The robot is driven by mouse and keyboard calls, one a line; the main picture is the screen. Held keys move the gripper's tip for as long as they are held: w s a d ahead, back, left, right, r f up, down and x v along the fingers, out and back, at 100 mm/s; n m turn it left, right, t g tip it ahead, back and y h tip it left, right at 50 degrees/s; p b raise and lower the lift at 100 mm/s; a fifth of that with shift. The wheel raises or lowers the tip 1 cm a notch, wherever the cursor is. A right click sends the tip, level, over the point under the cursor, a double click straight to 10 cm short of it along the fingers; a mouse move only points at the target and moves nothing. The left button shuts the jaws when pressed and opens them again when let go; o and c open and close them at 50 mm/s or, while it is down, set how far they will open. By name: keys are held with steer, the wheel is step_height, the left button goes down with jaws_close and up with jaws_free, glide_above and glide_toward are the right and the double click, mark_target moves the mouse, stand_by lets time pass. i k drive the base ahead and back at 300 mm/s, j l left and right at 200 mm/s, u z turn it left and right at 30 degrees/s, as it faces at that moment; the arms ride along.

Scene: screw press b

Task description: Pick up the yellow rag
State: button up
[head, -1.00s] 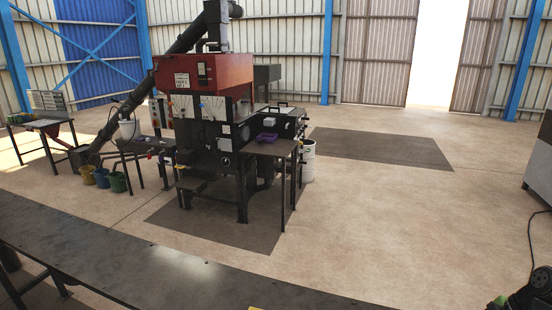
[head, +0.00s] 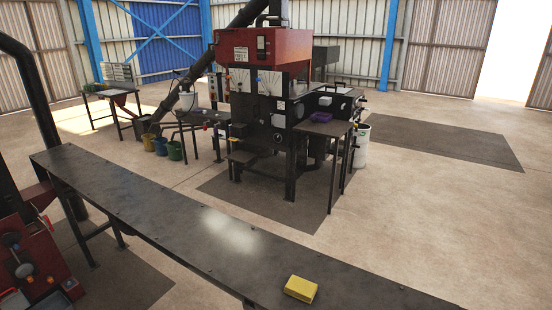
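The yellow rag (head: 301,289) is a small, thick, folded-looking yellow block. It lies on a long dark metal bench top (head: 160,213) near the bottom of the head view, right of centre. Nothing touches or covers it. My gripper does not show in the head view, so its place and state cannot be seen.
The long bench runs from upper left to lower right. Red machinery (head: 35,262) stands at its left end. Open concrete floor (head: 440,215) lies to the right.

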mark_target(305, 291)
steer(key=z, duration=1.25)
steer(key=u, duration=1.4)
steer(key=i+j+z, duration=0.1)
steer(key=i+j, duration=0.9)
steer(key=i, duration=0.1)
